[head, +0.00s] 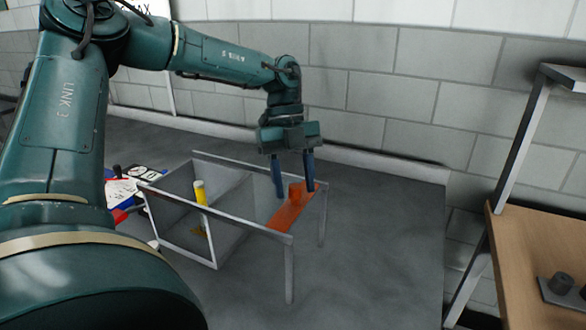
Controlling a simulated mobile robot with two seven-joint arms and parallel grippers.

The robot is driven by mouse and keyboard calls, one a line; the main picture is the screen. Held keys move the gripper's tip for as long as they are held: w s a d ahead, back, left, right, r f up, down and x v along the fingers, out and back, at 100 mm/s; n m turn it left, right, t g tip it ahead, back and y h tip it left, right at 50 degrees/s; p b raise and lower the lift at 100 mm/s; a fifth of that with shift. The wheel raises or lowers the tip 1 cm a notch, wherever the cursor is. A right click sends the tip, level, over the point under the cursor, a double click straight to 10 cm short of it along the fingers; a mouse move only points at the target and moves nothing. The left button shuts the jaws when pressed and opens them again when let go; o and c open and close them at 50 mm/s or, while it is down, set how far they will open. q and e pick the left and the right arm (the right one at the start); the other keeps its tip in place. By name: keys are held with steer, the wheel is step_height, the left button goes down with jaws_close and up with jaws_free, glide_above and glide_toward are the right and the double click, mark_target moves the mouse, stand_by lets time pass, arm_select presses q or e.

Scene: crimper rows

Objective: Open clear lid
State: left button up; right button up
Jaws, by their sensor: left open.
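A clear box with a grey metal frame (216,266) stands on the dark grey table. See-through panels make the clear lid's outline hard to tell. An orange strip (284,221) with an upright orange knob (297,194) lies at the box's right end. My left gripper (295,185) points down with its two blue fingers apart, one on each side of the orange knob. I cannot tell whether the fingers touch it. A yellow cylinder (200,193) stands in the left part of the box. My right gripper is not in view.
Papers and red and blue items (122,192) lie left of the box, partly hidden by my left arm. A grey block wall (370,75) runs behind the table. A wooden-topped shelf unit (535,262) stands at the right. The table right of the box is clear.

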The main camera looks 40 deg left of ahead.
arm_select(q)
steer(key=v, duration=1.3)
